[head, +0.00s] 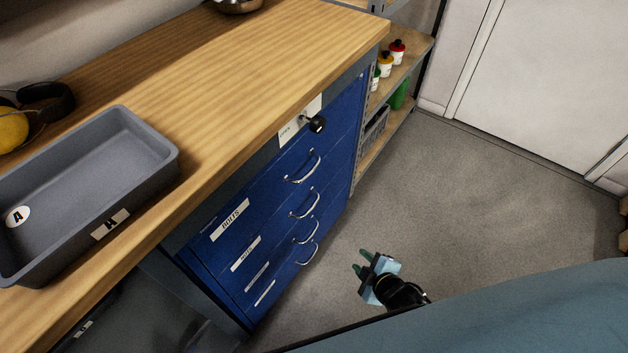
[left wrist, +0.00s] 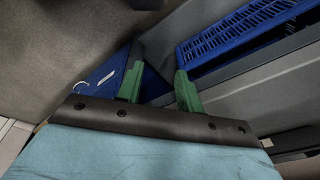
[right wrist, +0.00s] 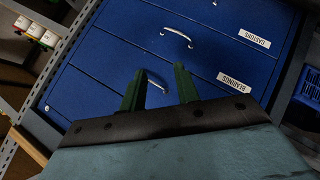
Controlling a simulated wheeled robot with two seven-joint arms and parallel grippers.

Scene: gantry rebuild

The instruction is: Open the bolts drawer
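The bolts drawer (head: 262,193) is the top drawer of a blue cabinet under the wooden bench. It looks shut, with a white BOLTS label (head: 230,219) and a silver handle (head: 302,168). My right gripper (head: 362,261) is open and empty, low over the floor to the right of the drawers. The right wrist view shows its green fingers (right wrist: 158,88) apart in front of lower drawers, one labelled BEARINGS (right wrist: 234,83). My left gripper (left wrist: 155,85) is open and empty; it is not visible in the head view. A corner of blue cabinet (left wrist: 108,75) shows beyond its fingers.
A black knob or key lock (head: 317,124) sticks out above the bolts handle. A grey tray (head: 150,135) stands on the bench (head: 230,70). A shelf with bottles (head: 385,65) stands beyond the cabinet. The floor (head: 470,200) in front is clear. A blue crate (left wrist: 240,35) shows in the left wrist view.

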